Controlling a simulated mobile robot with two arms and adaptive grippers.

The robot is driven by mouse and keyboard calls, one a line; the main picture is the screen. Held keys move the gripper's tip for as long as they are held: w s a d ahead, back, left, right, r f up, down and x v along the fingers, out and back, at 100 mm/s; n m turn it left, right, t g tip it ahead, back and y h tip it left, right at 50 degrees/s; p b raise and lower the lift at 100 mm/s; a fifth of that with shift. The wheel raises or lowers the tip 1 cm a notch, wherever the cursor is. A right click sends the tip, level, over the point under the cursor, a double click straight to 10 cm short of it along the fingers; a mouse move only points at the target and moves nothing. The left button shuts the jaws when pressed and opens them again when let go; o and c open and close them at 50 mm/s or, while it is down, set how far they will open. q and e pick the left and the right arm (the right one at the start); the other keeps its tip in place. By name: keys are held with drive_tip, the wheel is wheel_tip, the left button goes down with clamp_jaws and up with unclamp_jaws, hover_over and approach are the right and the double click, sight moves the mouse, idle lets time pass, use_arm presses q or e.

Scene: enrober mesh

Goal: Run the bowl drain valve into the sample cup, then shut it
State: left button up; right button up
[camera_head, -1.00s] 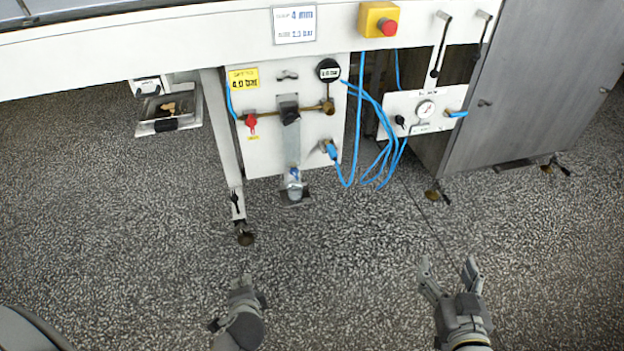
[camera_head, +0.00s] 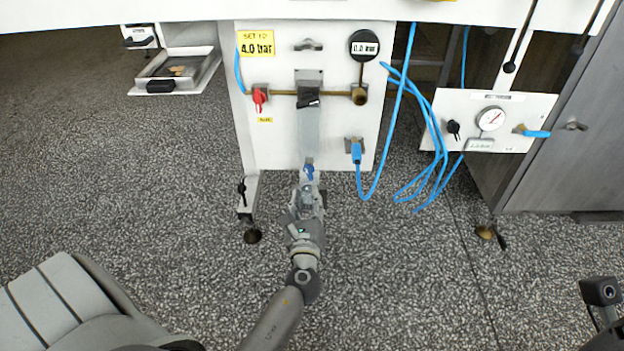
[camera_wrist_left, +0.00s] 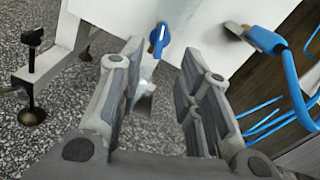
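The clear filter bowl (camera_head: 309,132) hangs below the dark regulator on the white panel. Its blue-handled drain valve (camera_head: 309,172) is at the bottom, and it also shows in the left wrist view (camera_wrist_left: 158,38). My left gripper (camera_head: 308,192) is just below and in front of the valve. In the left wrist view its fingers (camera_wrist_left: 160,65) are spread, with the valve beyond the tips. A clear object, seemingly the sample cup (camera_wrist_left: 146,88), shows behind the left finger. In the head view my gripper hides it. Part of my right arm (camera_head: 600,292) shows at the lower right; its fingers are unclear.
A red valve (camera_head: 260,98) and a round gauge (camera_head: 365,46) flank the regulator. A blue hose (camera_head: 375,185) loops right of the bowl. A machine leg (camera_head: 247,200) stands to the left. A second gauge panel (camera_head: 470,130) is at right. The floor in front is open.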

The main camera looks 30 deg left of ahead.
sight(308, 175)
use_arm(q)
drive_tip(key=b+x, duration=0.1)
drive_tip(key=x, duration=0.7)
drive_tip(key=shift+w+a, duration=0.15)
clamp_jaws()
